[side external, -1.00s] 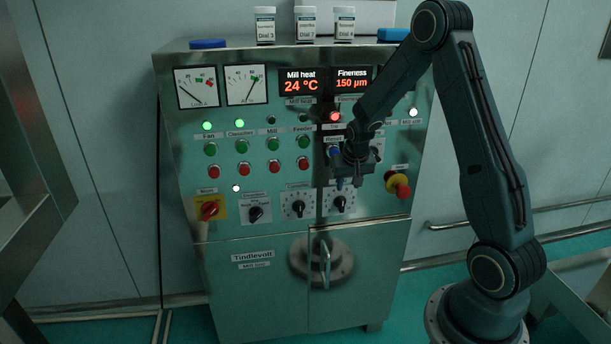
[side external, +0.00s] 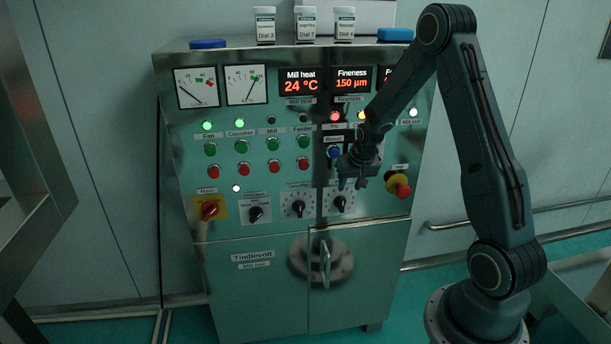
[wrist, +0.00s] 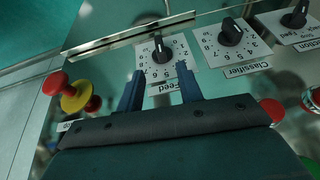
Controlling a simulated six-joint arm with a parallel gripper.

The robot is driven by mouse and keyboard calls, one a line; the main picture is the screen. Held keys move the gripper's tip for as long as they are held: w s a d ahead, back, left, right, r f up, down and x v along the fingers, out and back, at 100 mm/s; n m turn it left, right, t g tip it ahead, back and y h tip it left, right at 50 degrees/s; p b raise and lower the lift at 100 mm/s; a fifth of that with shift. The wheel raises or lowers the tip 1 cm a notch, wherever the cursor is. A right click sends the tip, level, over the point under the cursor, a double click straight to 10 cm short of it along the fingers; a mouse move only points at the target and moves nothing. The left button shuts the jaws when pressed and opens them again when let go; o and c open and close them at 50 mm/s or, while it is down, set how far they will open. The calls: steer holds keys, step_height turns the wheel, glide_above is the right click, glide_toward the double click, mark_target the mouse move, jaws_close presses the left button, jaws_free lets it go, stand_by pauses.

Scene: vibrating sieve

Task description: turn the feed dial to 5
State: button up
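The feed dial (wrist: 162,50) is a black knob on a white plate with numbers around it, labelled Feed, at the top middle of the wrist view. In the side view the feed dial (side external: 340,203) is the rightmost of the lower knobs. Its white mark leans toward the top of the wrist view; I cannot tell which number it is at. My gripper (wrist: 160,85) is open and empty, its two blue fingers short of the dial and apart from it. In the side view my gripper (side external: 351,184) is just above the dial.
The classifier dial (wrist: 231,36) sits beside the feed dial. A red and yellow emergency stop (side external: 399,185) sticks out to the right of my gripper. A blue button (side external: 334,152) is close to its left. A door handle (side external: 325,263) is below.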

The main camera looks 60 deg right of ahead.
mark_target(343, 201)
steer(key=shift+x, duration=5.15)
